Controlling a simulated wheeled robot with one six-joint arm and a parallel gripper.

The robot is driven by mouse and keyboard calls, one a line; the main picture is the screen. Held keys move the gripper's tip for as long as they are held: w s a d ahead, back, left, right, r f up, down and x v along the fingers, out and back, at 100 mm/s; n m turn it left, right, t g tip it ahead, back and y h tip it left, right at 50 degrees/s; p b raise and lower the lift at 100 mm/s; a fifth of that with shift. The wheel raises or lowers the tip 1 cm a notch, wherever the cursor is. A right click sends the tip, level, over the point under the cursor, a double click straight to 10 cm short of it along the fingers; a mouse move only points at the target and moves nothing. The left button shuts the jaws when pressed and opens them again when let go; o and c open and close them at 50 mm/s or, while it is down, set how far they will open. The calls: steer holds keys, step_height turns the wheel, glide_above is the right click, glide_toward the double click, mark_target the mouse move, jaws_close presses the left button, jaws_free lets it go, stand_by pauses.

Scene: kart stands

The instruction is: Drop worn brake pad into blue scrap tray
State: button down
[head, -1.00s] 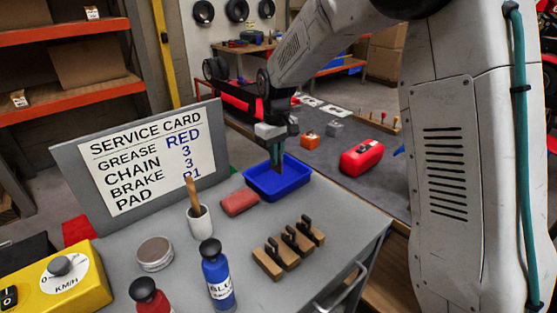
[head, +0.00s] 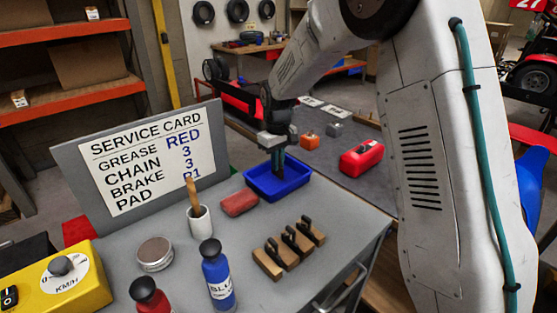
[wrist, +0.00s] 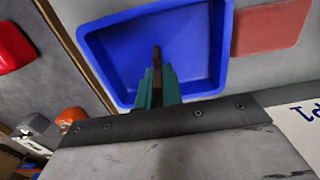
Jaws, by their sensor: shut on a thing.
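My gripper (head: 278,165) points down over the blue scrap tray (head: 303,183), its fingertips at or just above the tray's opening. In the wrist view the teal fingers (wrist: 157,84) are shut on a thin dark brown piece, seemingly the worn brake pad (wrist: 156,57), which sticks out beyond the tips. The blue tray also fills the middle of the wrist view (wrist: 205,30), with nothing else visible in it. Whether the pad touches the tray floor I cannot tell.
A reddish block (head: 239,202) lies left of the tray. Three tan blocks with black clips (head: 289,250), a cup with a wooden handle (head: 200,222), a blue bottle (head: 218,277) and a service card (head: 140,155) share the bench. A red case (head: 361,158) sits behind right.

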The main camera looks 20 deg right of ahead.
steer(key=shift+f, duration=0.4)
steer(key=c, duration=1.5)
jaws_free()
steer(key=shift+c, duration=0.2)
step_height(320, 180, up, 13)
steer(key=s+d+r+m, duration=0.1)
steer(key=s+r, duration=0.5)
steer(key=s, duration=0.4)
steer(key=s+d+f+m, duration=0.1)
steer(key=s, duration=1.4)
steer(key=s+d+f+m+t, duration=0.1)
steer(key=s+m, duration=0.1)
steer(key=s, duration=1.3)
steer(key=shift+d+f+m, duration=0.25)
steer(key=shift+d+m, duration=0.05)
steer(key=shift+d, duration=0.05)
